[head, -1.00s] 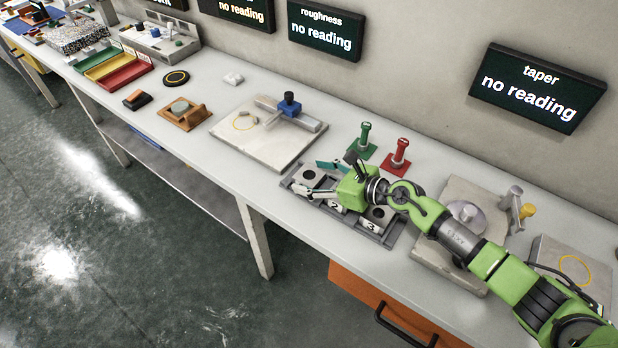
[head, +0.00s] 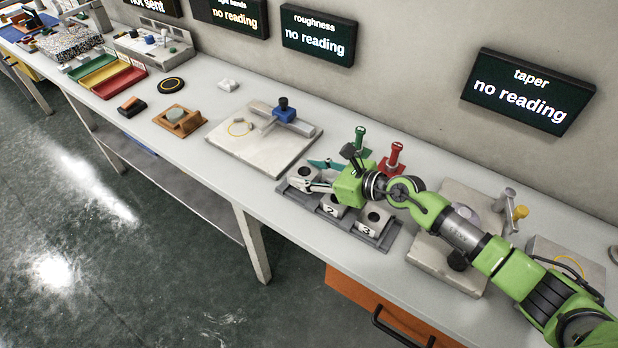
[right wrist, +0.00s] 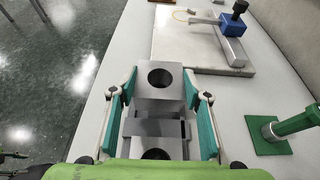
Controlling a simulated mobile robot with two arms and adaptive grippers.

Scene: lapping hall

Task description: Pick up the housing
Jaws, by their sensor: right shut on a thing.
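The housing is a grey metal block with a round hole in its top. It shows at the left end of the dark rack (head: 380,245) in the head view (head: 304,172). In the right wrist view, the housing (right wrist: 160,96) sits between the teal finger pads. My right gripper (right wrist: 160,88) is shut on it, with one finger on each side. I cannot tell whether its underside is clear of the rack. Two similar blocks, marked 2 (head: 330,209) and 3 (head: 374,220), are in the rack, partly under my gripper.
A green gauge (head: 360,142) and a red gauge (head: 394,158) stand just behind the rack. A pale plate (head: 235,150) with a blue-clamped fixture (head: 285,112) lies to the left. Another plate (head: 432,258) lies under my right arm. A bench strip in front of the rack is clear.

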